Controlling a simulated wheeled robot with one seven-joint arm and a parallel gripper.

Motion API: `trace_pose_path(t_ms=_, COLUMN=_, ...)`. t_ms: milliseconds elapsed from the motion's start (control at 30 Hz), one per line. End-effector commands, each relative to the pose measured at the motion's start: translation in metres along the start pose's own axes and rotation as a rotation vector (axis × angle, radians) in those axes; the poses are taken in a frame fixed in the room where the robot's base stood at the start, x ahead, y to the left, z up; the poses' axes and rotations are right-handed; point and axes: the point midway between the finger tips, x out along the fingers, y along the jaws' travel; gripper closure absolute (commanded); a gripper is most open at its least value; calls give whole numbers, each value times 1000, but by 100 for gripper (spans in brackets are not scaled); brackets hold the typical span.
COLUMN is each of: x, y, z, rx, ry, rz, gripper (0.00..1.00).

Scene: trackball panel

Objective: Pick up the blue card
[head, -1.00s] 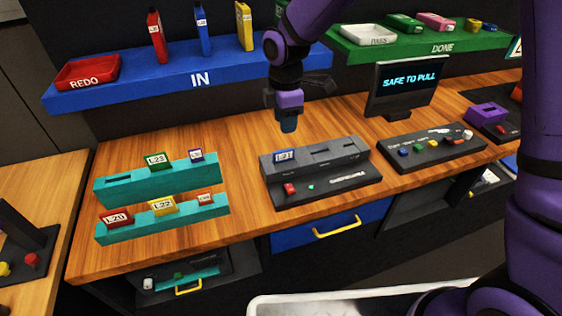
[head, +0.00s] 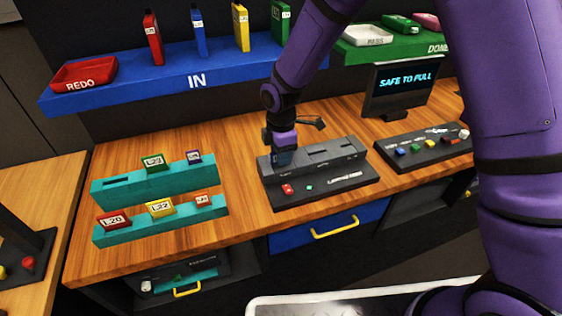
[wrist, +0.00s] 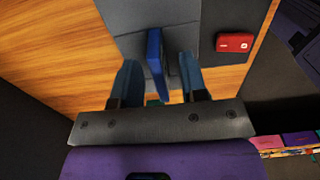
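The blue card (wrist: 155,60) stands upright in the left part of the grey slotted panel (wrist: 148,16), seen in the wrist view. My gripper (wrist: 159,66) is lowered around it, with one blue-grey finger on each side. The fingers are open, with a gap visible at least on the right side of the card. In the head view my gripper (head: 282,157) is at the left end of the panel (head: 333,152) and hides most of the card.
A red button (wrist: 235,42) and a small teal light (head: 309,187) are on the panel's front. The screen (head: 405,86) reads "SAFE TO PULL". A teal rack (head: 120,193) with several labelled cards stands to the left. Blue (head: 120,87) and green shelves (head: 355,58) are behind.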

Motion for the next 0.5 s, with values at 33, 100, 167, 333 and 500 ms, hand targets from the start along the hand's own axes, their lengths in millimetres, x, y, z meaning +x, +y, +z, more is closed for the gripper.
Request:
trace_pose_path(t_ms=33, x=3, y=0, z=0, rx=0, ry=0, rz=-1, gripper=60)
trace_pose_path(t_ms=100, x=6, y=0, z=0, rx=0, ry=0, rz=0, gripper=60)
trace_pose_path(t_ms=167, x=6, y=0, z=0, rx=0, ry=0, rz=0, gripper=60)
trace_pose_path(t_ms=333, x=6, y=0, z=0, rx=0, ry=0, rz=1, gripper=67)
trace_pose_path(t_ms=500, x=5, y=0, z=0, rx=0, ry=0, rz=1, gripper=100)
